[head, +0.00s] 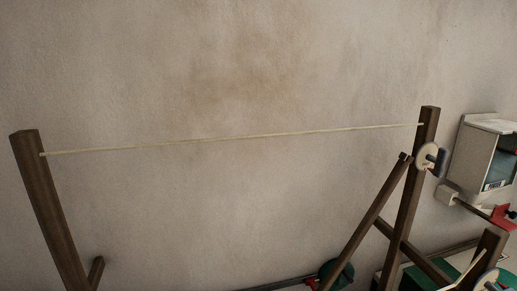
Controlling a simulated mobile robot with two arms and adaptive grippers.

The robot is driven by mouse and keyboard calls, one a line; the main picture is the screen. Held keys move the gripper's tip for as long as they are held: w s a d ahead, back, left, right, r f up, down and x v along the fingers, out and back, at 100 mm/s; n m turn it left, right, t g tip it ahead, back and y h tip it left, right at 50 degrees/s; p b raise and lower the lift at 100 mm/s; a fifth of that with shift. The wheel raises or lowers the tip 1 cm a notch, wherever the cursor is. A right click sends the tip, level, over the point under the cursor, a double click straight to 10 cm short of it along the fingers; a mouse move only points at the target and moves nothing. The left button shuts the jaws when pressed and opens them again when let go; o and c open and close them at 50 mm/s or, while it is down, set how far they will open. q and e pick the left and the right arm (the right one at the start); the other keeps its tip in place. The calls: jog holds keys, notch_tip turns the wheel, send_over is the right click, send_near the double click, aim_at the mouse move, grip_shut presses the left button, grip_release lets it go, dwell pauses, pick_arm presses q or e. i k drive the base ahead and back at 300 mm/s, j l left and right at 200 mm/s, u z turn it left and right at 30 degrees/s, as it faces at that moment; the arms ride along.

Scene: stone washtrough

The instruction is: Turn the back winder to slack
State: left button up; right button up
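The back winder (426,157) is a pale round disc with a dark grey handle part, mounted on the right-hand wooden post (405,205) a little below its top. A pale line (235,137) runs nearly straight from the left-hand wooden post (45,210) to the right-hand post. A second pale winder (487,280) is partly in view on a nearer post at the bottom right, cut off by the frame edge. Neither of my grippers is in view.
A pale open-fronted wall box (478,155) hangs right of the back winder, with a red item (503,217) below it. A slanting brace (362,230) leans to the right-hand post. A dark green round thing (340,274) is low by the wall. The space between the posts is clear.

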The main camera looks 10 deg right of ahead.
aim_at(439, 160)
jog(key=k+l+z, duration=0.2)
jog(key=z, duration=0.15)
jog(key=k+l+z, duration=0.45)
jog(key=l+z, duration=0.25)
jog(key=j, duration=0.1)
